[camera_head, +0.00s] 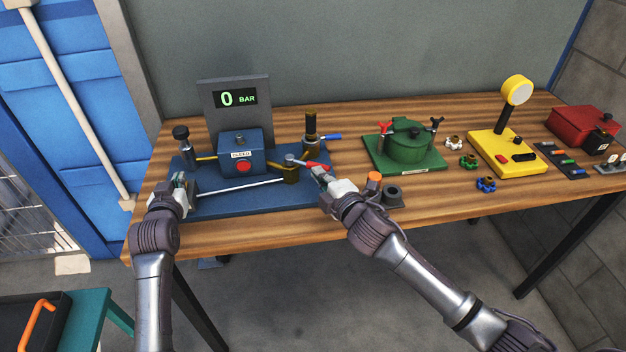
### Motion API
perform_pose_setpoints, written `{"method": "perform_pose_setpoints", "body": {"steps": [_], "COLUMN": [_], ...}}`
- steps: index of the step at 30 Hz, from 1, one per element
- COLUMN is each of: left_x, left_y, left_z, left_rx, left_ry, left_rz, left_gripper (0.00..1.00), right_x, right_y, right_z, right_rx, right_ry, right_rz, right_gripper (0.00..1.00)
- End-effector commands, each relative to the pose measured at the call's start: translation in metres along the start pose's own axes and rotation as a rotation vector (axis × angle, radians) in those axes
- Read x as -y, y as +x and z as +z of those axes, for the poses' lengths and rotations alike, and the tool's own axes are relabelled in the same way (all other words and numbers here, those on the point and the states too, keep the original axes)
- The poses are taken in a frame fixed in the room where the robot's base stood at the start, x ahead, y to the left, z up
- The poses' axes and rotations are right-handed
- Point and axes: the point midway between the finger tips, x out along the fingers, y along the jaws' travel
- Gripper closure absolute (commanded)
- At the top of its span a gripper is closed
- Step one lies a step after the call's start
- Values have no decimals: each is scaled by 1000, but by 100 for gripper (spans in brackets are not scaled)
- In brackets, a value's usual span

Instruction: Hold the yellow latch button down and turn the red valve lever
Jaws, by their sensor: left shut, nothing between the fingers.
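The red valve lever (312,164) is on a brass valve (290,174) at the right front of the blue rig base (235,203). My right gripper (320,173) is at the lever's outer end; I cannot tell whether its fingers are around the lever or just beside it. My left gripper (181,180) is shut and empty over the left front of the blue base, near the left end of a thin silver rod (240,187). I cannot make out a yellow latch button; my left gripper may hide it.
A blue box (239,151) with a red button stands below a display (235,98) reading 0 BAR. A blue-handled valve (311,127) is behind. A green pot (409,143), yellow gauge stand (507,150) and red box (583,122) stand farther right. Small dark and orange-topped parts lie beside my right gripper.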

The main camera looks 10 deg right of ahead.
Motion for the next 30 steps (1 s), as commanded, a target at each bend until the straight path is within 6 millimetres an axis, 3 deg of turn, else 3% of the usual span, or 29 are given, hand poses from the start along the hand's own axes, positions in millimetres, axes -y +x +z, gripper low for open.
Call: {"method": "perform_pose_setpoints", "body": {"steps": [1,13,30], "left_x": [0,0,0], "left_y": [0,0,0], "left_z": [10,10,10], "left_rx": [22,22,22], "left_ry": [0,0,0], "left_rz": [0,1,1], "left_gripper": [100,100,100], "right_x": [-2,-6,-9], "right_y": [3,20,31], "right_z": [8,33,43], "right_rx": [-39,-109,-109], "right_ry": [-20,-13,-13], "right_rz": [-5,-18,-18], "right_gripper": [100,100,100]}}
